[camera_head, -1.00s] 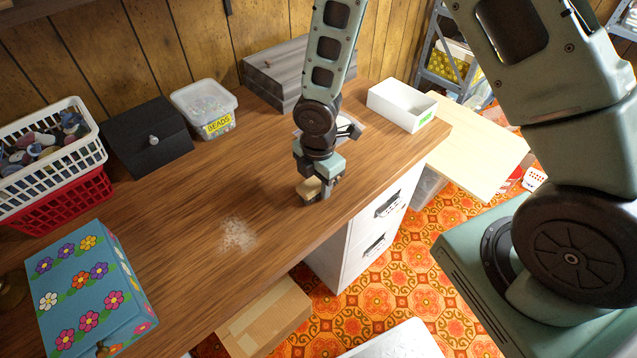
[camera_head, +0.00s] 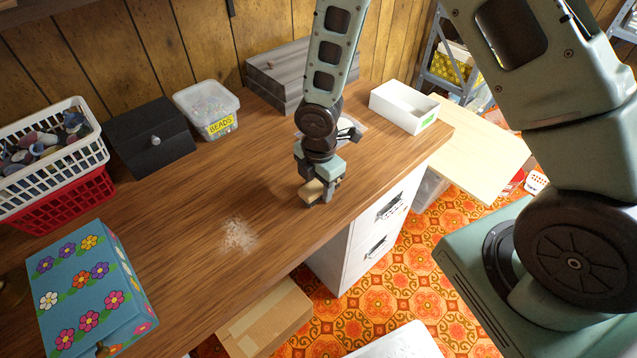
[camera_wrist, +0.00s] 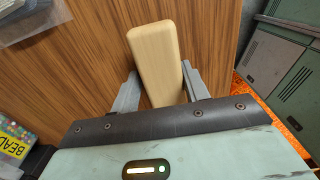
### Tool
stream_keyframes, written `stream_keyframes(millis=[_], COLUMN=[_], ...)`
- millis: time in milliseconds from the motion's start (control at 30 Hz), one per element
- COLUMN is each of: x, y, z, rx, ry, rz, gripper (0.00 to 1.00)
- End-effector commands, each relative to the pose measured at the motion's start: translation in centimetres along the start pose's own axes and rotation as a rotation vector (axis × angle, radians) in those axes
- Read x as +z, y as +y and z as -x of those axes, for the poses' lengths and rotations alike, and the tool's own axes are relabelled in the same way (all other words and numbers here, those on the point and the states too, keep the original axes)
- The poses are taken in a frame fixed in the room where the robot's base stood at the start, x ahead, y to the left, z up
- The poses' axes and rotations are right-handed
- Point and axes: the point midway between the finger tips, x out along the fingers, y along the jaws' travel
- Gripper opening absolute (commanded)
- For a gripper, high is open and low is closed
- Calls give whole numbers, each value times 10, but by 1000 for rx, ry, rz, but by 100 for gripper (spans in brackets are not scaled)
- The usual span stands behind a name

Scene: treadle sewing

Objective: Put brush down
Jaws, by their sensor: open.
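The brush shows as a pale wooden block (camera_wrist: 157,62) in the wrist view, lying on the brown wooden desktop (camera_head: 190,200). In the head view the block (camera_head: 312,190) is partly hidden by my gripper (camera_head: 320,196), low over the desk near its front edge. In the wrist view my gripper (camera_wrist: 160,92) is open, with one finger on each side of the block's near end. A thin gap shows on the left; on the right the finger is very close, and I cannot tell if it touches. The bristles are not visible.
A pale dusty patch (camera_head: 238,235) lies left of my gripper. The desk's middle is clear.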

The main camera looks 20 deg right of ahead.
Motion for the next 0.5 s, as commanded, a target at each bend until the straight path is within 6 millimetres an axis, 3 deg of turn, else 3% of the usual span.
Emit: stream_keyframes(millis=[33,267,500], x=[0,0,0], y=[-10,-9,-5], z=[-7,7,59], rx=[-27,-23,-12], ry=[-1,0,0], rz=[0,-1,-3], gripper=[58,58,58])
